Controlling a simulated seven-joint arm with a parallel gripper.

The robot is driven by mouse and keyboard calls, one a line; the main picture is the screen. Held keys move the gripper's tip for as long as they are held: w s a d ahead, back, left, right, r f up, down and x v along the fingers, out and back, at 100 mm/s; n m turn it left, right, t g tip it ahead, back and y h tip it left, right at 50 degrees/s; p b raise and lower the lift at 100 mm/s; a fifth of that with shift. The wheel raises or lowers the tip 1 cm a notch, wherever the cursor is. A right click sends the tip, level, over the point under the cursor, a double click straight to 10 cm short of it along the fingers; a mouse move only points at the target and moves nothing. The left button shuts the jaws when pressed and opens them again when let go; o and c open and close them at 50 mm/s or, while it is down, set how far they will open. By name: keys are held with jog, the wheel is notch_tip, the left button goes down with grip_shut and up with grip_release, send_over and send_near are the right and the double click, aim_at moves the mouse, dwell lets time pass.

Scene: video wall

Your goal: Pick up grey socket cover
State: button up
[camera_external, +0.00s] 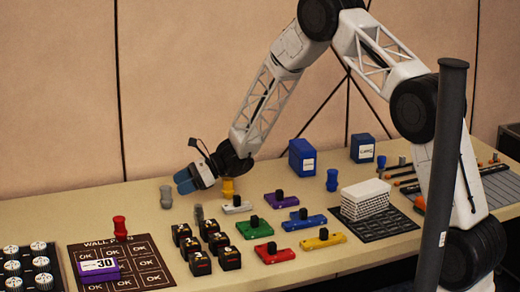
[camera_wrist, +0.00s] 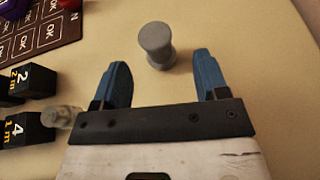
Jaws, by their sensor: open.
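A grey spool-shaped piece, likely the grey socket cover (camera_external: 166,197), stands upright on the table left of my gripper in the external view. In the wrist view the grey socket cover (camera_wrist: 157,45) stands ahead of my fingertips, roughly centred between them and apart from both. My gripper (camera_external: 187,182) has blue fingers and is held above the table. In the wrist view my gripper (camera_wrist: 160,75) is open with nothing between the fingers. A smaller grey piece (camera_external: 198,212) stands beside the black blocks; it also shows at the lower left of the wrist view (camera_wrist: 64,117).
Black numbered blocks (camera_external: 201,262) stand in front of my gripper. A red spool (camera_external: 119,227) is on the dark OK board (camera_external: 150,268). A yellow spool (camera_external: 228,188) stands right of my gripper. Coloured knobbed plates (camera_external: 275,252) lie further right. Table around the grey cover is mostly clear.

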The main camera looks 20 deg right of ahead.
aim_at(166, 192)
jog(key=shift+a+f, duration=0.15)
jog(key=shift+a, duration=0.15)
jog(key=shift+a, duration=0.15)
jog(key=shift+x, duration=2.45)
jog(key=shift+s, duration=0.1)
jog(key=shift+c, duration=0.4)
jog(key=c, duration=0.9)
